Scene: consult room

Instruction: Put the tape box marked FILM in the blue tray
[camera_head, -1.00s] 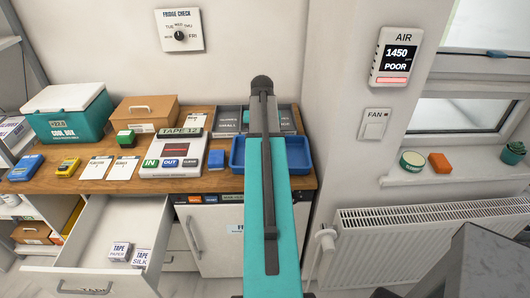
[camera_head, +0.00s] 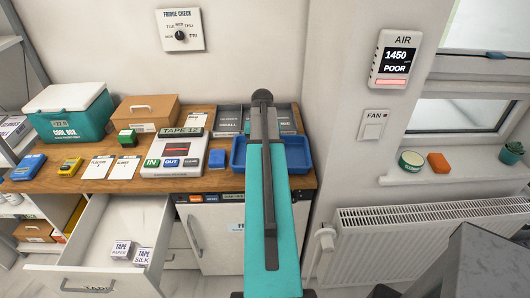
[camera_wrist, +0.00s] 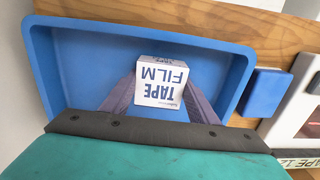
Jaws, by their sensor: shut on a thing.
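The white tape box marked FILM (camera_wrist: 161,85) shows in the wrist view between the two fingers of my gripper (camera_wrist: 160,98), which is shut on it. The box appears over the floor of the blue tray (camera_wrist: 80,27); I cannot tell whether it touches the tray. In the head view the blue tray (camera_head: 299,157) stands at the right end of the wooden counter. My arm crosses in front of it and hides the gripper and the box there. Two other boxes, TAPE PAPER (camera_head: 121,250) and TAPE SILK (camera_head: 143,256), lie in the open drawer.
The drawer (camera_head: 90,235) stands open below the counter. A TAPE 12 device (camera_head: 174,155) and a small blue block (camera_head: 217,158) are left of the tray. Grey organisers (camera_head: 228,120) stand behind it. A radiator (camera_head: 420,240) is at the right.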

